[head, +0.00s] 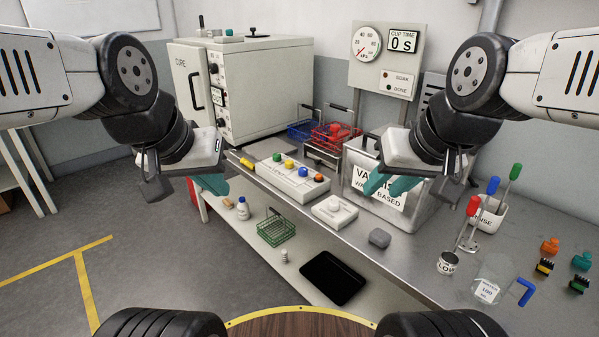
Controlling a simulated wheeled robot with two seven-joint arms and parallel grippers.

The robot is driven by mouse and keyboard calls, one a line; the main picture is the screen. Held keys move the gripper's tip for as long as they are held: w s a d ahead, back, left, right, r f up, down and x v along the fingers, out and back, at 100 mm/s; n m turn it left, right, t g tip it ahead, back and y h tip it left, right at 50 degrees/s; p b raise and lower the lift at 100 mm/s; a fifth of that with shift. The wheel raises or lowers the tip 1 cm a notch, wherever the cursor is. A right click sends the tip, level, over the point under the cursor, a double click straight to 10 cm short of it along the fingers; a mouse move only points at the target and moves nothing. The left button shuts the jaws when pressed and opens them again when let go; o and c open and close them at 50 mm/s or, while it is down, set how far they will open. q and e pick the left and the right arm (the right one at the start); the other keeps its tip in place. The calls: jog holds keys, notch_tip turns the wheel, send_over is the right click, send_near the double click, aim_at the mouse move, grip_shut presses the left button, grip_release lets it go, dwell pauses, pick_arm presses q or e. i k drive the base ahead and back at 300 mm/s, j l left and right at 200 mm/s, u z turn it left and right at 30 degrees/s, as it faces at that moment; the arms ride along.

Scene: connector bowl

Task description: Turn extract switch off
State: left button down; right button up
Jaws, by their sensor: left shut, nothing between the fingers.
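No switch in the head view can be read as the extract switch. A white box with a round knob (335,209) sits on the bench, and a pale panel with several coloured knobs (292,178) stands behind it to the left. My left gripper (213,184) hangs in the air left of that panel, shut and empty, with teal fingers. My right gripper (377,186) hangs in front of the steel varnish tank (385,196) and covers part of its label. Its teal fingers overlap in the view, so their opening is unclear.
The cure oven (262,85) stands at the back left. A gauge and timer panel (386,58) is on the wall. A grey block (379,238), a steel cup (449,263) and a glass beaker (487,289) are on the bench. A green basket (276,231) is on the lower shelf.

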aim_at(302, 171)
jog(key=i+j+z, duration=0.1)
jog(key=i+z, duration=0.15)
jog(key=i, duration=0.25)
jog(key=i+j+z, duration=0.2)
jog(key=i, duration=0.3)
